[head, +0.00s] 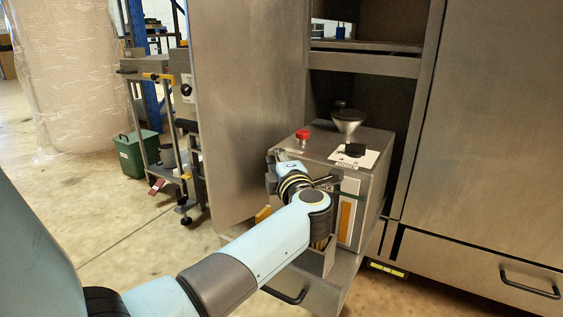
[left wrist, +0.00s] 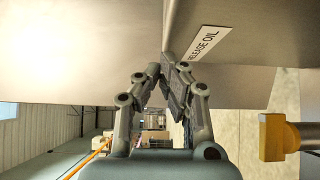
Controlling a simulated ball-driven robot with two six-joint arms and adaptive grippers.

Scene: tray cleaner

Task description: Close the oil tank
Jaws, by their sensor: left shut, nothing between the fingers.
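The oil tank (head: 325,149) is a metal box on a pulled-out drawer of the metal cabinet. A red cap (head: 302,134), a metal funnel (head: 347,120) and a white label with a black part (head: 355,156) are on its top. My left gripper (head: 281,156) is shut and empty at the tank's near-left side, partly hidden by my wrist. In the left wrist view, its fingertips (left wrist: 165,66) meet beside a metal edge, close to a "RELEASE OIL" label (left wrist: 203,45). Whether they touch the metal cannot be told. My right gripper is out of view.
A large open cabinet door (head: 245,90) stands left of the tank. The drawer front with a black handle (head: 285,295) lies below my arm. Closed cabinet panels (head: 495,130) are at right.

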